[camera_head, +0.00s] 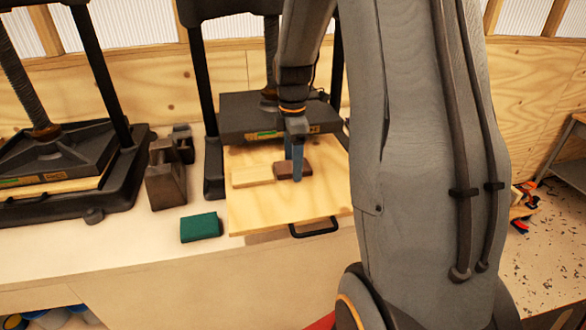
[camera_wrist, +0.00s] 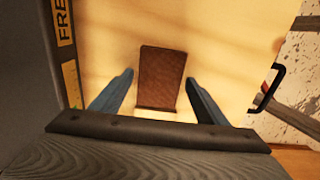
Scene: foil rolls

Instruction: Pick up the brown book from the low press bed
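The brown book (camera_head: 292,170) lies flat on the light wooden press bed (camera_head: 268,212), which sticks out from under the dark press plate. In the wrist view the brown book (camera_wrist: 162,78) is centred ahead of and between the two blue fingers. My gripper (camera_head: 295,165) points down over the book in the head view and hides part of it. In the wrist view my gripper (camera_wrist: 160,92) is open, with a finger on each side and a gap between each finger and the book. I cannot tell how far the fingertips are above the bed.
A pale wooden block (camera_head: 252,175) lies left of the book on the bed. A green book (camera_head: 201,227) lies on the bench left of the bed. The dark press plate (camera_head: 262,116) overhangs the bed's back. A black handle (camera_head: 314,229) is at its front.

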